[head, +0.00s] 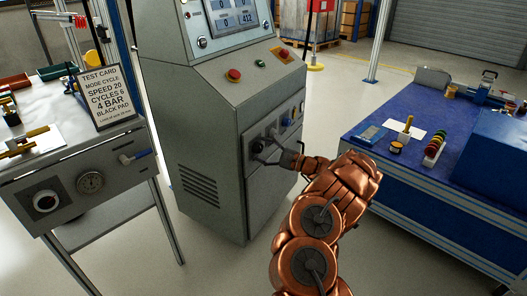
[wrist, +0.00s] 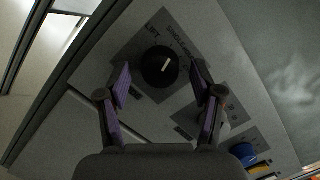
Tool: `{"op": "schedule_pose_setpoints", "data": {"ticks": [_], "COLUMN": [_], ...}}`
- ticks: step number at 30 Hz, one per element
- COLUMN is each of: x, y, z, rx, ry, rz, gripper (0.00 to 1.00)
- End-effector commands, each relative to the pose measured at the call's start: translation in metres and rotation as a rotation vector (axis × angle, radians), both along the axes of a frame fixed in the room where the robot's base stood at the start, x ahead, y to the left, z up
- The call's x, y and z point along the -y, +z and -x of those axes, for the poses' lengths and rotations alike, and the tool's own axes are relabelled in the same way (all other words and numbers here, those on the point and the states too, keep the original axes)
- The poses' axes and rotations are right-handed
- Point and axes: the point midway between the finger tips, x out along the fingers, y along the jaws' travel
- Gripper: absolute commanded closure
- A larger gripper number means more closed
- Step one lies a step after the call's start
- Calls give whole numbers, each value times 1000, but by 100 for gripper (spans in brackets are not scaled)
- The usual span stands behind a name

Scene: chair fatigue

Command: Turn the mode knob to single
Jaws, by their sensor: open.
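The black round mode knob (wrist: 160,67) sits on a grey label plate in the wrist view. Its white pointer line points up and slightly right in that picture. My gripper (wrist: 161,72) is open, with one purple-padded finger on each side of the knob; gaps show between pads and knob. In the head view my gripper (head: 268,150) is at the cabinet's lower front panel, hiding most of the knob there.
The grey control cabinet (head: 195,130) has a red button (head: 234,75) on its sloped top. A blue knob (wrist: 243,153) is near the gripper's right side. A test card (head: 102,97) stands on the left bench. A blue-topped bench (head: 400,165) stands right of my arm.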

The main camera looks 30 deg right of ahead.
Motion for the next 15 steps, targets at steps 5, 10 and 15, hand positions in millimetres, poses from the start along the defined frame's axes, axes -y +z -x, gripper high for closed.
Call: {"op": "schedule_pose_setpoints", "data": {"ticks": [5, 10, 15], "x": [5, 19, 37], "y": [-1, -4, -8], "z": [6, 27, 55], "rx": [-1, 1, 0], "ry": [-2, -3, -4], "rz": [0, 0, 1], "gripper": [34, 34, 34]}}
